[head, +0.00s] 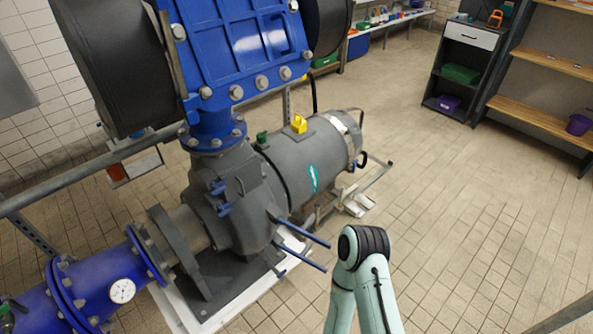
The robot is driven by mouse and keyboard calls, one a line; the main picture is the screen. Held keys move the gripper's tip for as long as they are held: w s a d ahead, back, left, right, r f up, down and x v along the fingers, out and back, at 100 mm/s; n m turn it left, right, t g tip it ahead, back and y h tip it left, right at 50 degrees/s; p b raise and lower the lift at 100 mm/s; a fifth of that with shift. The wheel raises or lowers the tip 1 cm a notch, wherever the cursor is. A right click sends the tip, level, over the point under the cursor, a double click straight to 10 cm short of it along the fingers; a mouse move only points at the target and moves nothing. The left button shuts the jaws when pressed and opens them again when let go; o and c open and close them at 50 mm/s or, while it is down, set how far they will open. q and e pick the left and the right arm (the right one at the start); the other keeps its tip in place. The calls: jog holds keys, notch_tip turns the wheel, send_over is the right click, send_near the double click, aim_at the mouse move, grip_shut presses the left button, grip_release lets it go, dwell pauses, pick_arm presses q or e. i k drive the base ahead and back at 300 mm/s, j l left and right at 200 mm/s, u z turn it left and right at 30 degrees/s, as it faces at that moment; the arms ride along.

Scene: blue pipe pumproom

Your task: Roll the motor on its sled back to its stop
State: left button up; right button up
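The motor (292,168) is a large grey cylinder lying on its side, with a teal mark on its flank and a yellow part on top. Its left end meets the grey pump casing (222,205); I cannot tell whether there is a gap. The pale sled (358,205) shows under and beyond the motor's right end, with a rail reaching out to the right. The stop cannot be made out. A mint-green arm of mine with a black joint rises in front of the motor, apart from it in the picture. Neither gripper is in view.
Blue rods (302,233) stick out from the pump casing toward my arm. A blue flanged pipe with a gauge (122,290) runs at lower left. Black shelving (462,65) and wooden shelves (555,122) stand at back right. The tiled floor right of the motor is clear.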

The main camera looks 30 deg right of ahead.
aim_at(295, 167)
jog(key=l+u, duration=0.45)
jog(key=l, duration=2.4)
jog(key=l+u, duration=0.2)
jog(key=l, duration=0.6)
jog(key=l+u, duration=0.15)
jog(key=l, duration=0.7)
jog(key=l+u, duration=0.2)
jog(key=l, duration=0.6)
jog(key=l+u, duration=0.2)
jog(key=l, duration=0.6)
jog(key=l+u, duration=0.1)
jog(key=l, duration=0.45)
jog(key=k+l+u, duration=0.1)
jog(key=l, duration=0.45)
